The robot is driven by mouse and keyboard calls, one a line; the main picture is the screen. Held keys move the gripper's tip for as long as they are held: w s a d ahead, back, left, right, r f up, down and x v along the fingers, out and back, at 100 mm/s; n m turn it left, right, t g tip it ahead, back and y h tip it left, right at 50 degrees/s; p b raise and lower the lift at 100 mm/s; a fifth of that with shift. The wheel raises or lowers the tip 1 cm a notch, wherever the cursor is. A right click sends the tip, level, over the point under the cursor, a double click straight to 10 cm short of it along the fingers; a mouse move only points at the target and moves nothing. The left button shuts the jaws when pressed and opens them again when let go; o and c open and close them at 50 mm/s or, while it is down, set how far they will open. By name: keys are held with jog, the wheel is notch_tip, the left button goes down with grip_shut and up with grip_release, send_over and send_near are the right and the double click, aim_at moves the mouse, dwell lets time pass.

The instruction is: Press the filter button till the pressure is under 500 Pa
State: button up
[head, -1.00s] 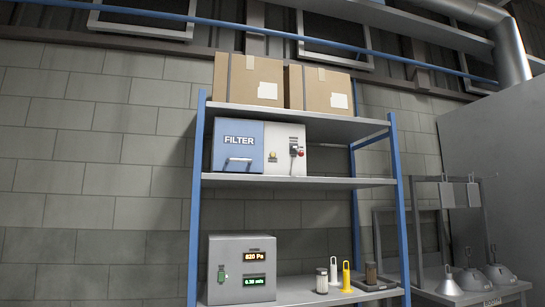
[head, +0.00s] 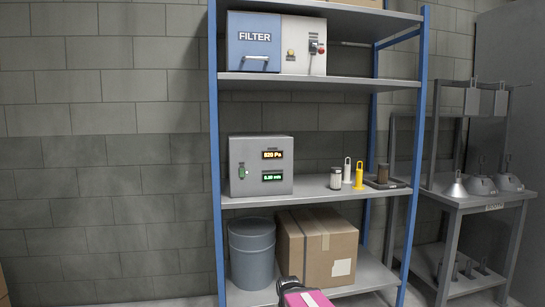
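The filter unit (head: 257,42) stands on the upper shelf, with a blue front marked FILTER and a handle. Its light grey right panel (head: 302,65) carries a small yellow button-like part (head: 291,53) and a red-tipped control (head: 321,50); I cannot tell for sure which is the filter button. The grey meter box (head: 236,165) on the middle shelf has an amber display (head: 272,155) that seems to read 820 Pa. Below it is a green display (head: 272,177). A pink and black part of my arm shows at the bottom edge; my gripper's fingers do not show.
The blue-posted shelf rack (head: 216,200) stands against a block wall. Small jars and white and yellow (head: 359,176) holders stand right of the meter. A grey bin (head: 251,250) and a carton (head: 335,245) fill the lower shelf. A bench (head: 470,203) with hoods stands right.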

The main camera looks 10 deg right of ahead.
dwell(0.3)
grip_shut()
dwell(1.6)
